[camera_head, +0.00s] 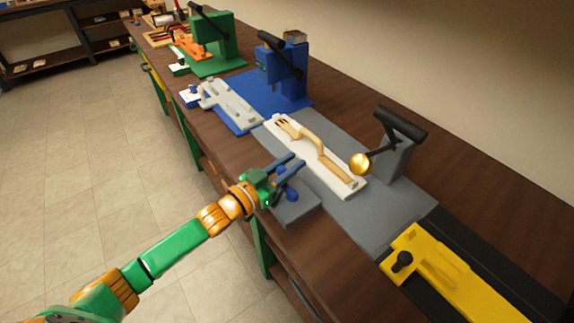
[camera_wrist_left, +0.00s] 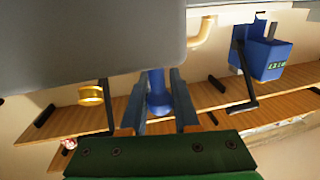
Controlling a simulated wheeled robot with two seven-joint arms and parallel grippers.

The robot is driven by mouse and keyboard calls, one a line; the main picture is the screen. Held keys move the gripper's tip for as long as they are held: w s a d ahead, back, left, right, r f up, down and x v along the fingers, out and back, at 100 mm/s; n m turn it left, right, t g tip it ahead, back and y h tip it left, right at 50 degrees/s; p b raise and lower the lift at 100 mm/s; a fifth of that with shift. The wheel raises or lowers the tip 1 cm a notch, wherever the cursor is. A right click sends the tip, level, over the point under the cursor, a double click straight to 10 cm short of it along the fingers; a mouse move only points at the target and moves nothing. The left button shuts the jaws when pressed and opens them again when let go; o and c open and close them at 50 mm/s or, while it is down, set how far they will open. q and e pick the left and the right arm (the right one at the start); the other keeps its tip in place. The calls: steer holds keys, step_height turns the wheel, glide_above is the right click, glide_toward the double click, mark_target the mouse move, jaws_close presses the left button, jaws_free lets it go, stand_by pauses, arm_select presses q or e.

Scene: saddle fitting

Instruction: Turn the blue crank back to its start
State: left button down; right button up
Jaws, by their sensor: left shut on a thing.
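The blue crank (camera_head: 291,195) is on a small grey block (camera_head: 297,211) at the table's front edge, beside a grey mat. My left gripper (camera_head: 289,166) is at the crank, with its two dark fingers either side of the blue handle. In the left wrist view the blue handle (camera_wrist_left: 157,92) stands between the fingers, and the gripper is shut on it. The fingers and wrist partly hide the crank in the head view, so its exact angle is hard to tell. My right gripper is not in view.
A white plate with a tan bent part (camera_head: 326,156) lies on the grey mat (camera_head: 372,225). Behind it stands a grey press with a black lever (camera_head: 399,122) and gold ball (camera_head: 360,163). A blue press (camera_head: 284,72) is farther back; a yellow fixture (camera_head: 455,283) is nearer.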

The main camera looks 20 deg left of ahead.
mark_target(278, 174)
arm_select(q)
steer(key=shift+h, duration=0.3)
steer(key=c, duration=0.6)
jaws_free()
steer(key=shift+w+d, duration=0.1)
steer(key=shift+c, duration=0.2)
steer(key=v, duration=0.7)
